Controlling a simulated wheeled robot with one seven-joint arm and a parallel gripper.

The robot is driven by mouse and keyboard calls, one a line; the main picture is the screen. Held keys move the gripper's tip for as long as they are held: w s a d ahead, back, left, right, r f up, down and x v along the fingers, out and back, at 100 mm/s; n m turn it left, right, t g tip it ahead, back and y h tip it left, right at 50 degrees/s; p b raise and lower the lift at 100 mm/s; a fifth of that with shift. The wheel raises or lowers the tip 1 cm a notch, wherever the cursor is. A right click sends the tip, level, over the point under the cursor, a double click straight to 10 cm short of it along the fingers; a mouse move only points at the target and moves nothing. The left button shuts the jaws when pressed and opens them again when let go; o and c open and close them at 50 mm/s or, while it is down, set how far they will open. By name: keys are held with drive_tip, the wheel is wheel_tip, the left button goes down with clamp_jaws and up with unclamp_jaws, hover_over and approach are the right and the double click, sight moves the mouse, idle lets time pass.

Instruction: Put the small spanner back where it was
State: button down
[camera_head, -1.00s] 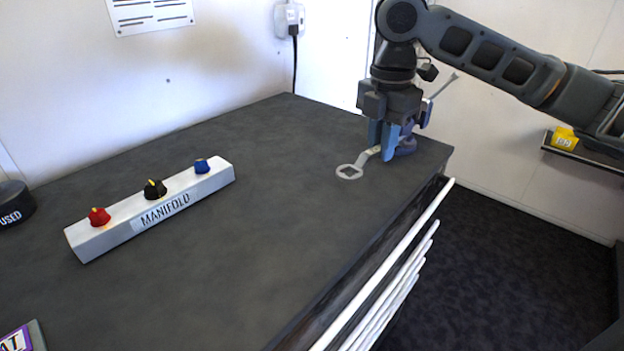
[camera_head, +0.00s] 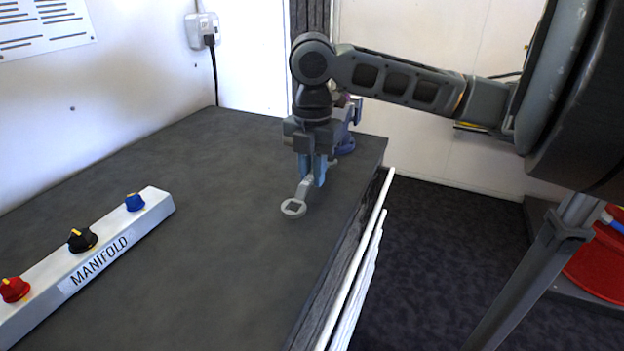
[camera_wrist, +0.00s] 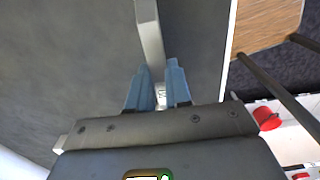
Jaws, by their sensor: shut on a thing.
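The small spanner (camera_head: 304,188) is light grey with a ring at one end. My gripper (camera_head: 314,180) points down over the far right part of the dark bench (camera_head: 215,255) and is shut on the spanner's shaft. The ring end sticks out toward the near side. I cannot tell whether the spanner touches the bench or hangs just above it. In the wrist view the blue fingers (camera_wrist: 158,92) close on the shaft (camera_wrist: 150,36), which runs up out of the picture. The spanner's other end is mostly hidden by my gripper.
A blue object (camera_head: 346,146) stands just behind my gripper, partly hidden. A white manifold bar (camera_head: 98,258) with red, black and blue knobs lies at left. White rails (camera_head: 357,268) run along the bench's right edge. The middle of the bench is clear.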

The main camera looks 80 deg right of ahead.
sight(312, 174)
drive_tip(key=shift+f, duration=1.05)
drive_tip(key=shift+f, duration=0.2)
drive_tip(key=c, duration=1.1)
unclamp_jaws()
drive_tip(key=shift+o, duration=0.2)
drive_tip(key=shift+r, duration=0.15)
wheel_tip(312, 174, up, 12)
drive_tip(key=shift+r+p, duration=0.1)
drive_tip(key=shift+p, duration=0.2)
